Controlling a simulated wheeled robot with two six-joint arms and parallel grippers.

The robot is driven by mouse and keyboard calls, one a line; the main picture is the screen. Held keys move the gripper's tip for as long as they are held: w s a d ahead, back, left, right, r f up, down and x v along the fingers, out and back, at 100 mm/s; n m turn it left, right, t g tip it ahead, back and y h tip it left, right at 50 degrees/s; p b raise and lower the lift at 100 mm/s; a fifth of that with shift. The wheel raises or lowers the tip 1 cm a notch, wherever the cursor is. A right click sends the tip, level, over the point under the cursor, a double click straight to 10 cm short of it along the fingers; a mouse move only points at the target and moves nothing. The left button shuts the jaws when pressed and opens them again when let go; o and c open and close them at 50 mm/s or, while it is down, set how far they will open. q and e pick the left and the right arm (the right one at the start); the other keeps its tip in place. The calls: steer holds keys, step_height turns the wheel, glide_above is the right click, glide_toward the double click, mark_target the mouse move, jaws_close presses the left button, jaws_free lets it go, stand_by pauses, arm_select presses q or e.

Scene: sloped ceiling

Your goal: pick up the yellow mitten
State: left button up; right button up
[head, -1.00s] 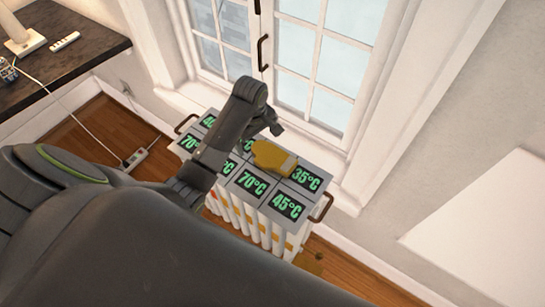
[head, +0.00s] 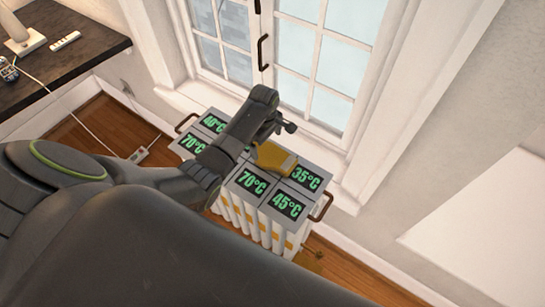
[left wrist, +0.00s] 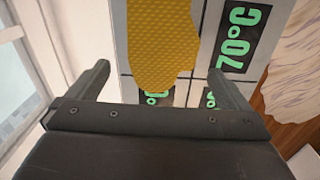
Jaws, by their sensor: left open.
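The yellow mitten (head: 277,160) lies on the tiled top of a white radiator-like unit, partly over the tiles near the 35°C display. In the left wrist view the mitten (left wrist: 162,38) has a textured surface and stretches from the top edge down to between the fingers. My left gripper (head: 279,131) is over the unit, close to the mitten's window-side end, and partly hides it. In the left wrist view my left gripper (left wrist: 158,75) is open, with its fingers on either side of the mitten's lower end and nothing held. My right gripper is not in view.
The unit's top (head: 271,210) carries several green temperature displays, and a brown handle (head: 322,207) sticks out at its right end. A window (head: 320,60) stands close behind. A dark desk (head: 75,55) is at upper left. A power strip (head: 139,156) lies on the wooden floor.

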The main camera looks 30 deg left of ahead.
mark_target(268, 154)
arm_select(q)
steer(key=shift+s+d+f, duration=0.1)
steer(key=shift+d+f, duration=0.05)
steer(key=shift+f, duration=1.4)
steer(key=shift+s+d+f, duration=0.1)
steer(key=shift+f, duration=1.4)
steer(key=c, duration=0.8)
steer(key=shift+r, duration=0.1)
